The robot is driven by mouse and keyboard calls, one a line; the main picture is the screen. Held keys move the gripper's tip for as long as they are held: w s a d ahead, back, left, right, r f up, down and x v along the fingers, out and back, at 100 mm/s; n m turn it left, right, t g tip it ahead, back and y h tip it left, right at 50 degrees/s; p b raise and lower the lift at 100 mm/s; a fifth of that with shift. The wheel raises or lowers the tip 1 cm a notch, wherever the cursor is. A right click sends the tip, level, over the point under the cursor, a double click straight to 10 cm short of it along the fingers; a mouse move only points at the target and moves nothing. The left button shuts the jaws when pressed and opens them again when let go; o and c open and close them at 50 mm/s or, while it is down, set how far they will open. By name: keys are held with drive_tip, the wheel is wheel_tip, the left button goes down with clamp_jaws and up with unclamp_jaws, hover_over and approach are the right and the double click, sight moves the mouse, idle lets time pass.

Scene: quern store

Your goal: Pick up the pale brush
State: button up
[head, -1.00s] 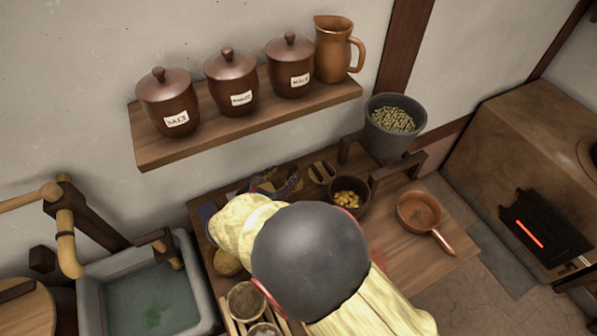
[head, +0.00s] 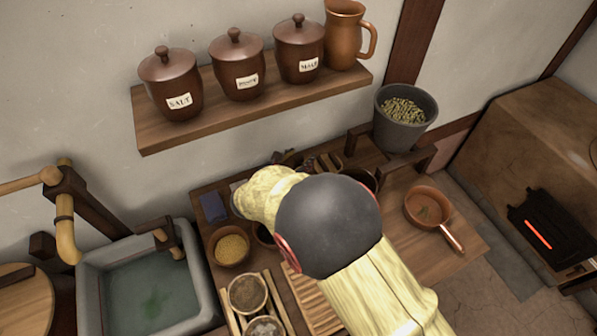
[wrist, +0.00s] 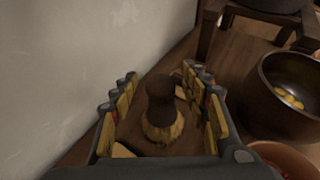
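A brush (wrist: 162,104) with a dark, rounded handle and pale yellowish bristles shows in the wrist view. It appears to stand on the wooden counter near the wall, handle upward. My gripper (wrist: 160,82) is open, with one finger on each side of the brush. Gaps show between the brush and both fingers. In the head view my own arm hides the gripper and the brush.
A dark bowl with yellow pieces (wrist: 293,88) stands to the right of the gripper, with a wooden stand (wrist: 260,20) behind it. The pale wall (wrist: 70,70) is close on the left. A copper pan (head: 428,207) sits at the counter's right.

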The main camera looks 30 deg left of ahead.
drive_tip(key=shift+c, duration=1.2)
clamp_jaws()
